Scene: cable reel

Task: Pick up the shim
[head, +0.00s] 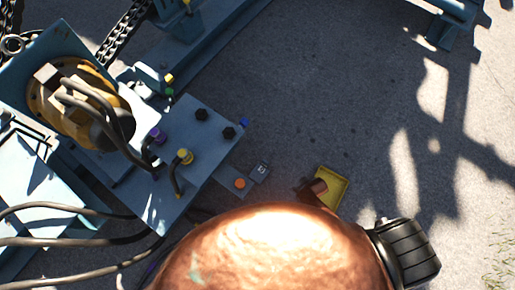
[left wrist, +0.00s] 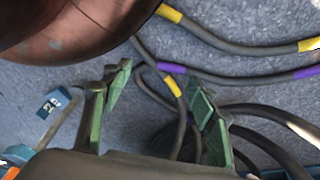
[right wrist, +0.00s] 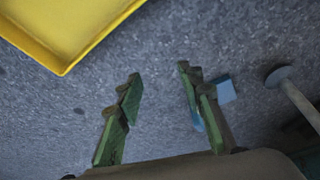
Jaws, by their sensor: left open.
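A small blue-grey block with a white mark (head: 259,172) sits near the end of the blue frame in the head view. It may be the shim, but I cannot be sure. It also shows left of the left gripper (left wrist: 155,100) in the left wrist view (left wrist: 54,104). A blue piece (right wrist: 227,90), partly hidden by a finger of my right gripper (right wrist: 158,100), shows in the right wrist view.
A large copper-coloured rounded body (head: 270,255) fills the bottom of the head view and hides my left gripper. The blue frame (head: 195,135) carries bolts, coloured plugs and an orange button (head: 240,183). Cables (left wrist: 240,75) lie on the ground. Open ground lies right of the tray.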

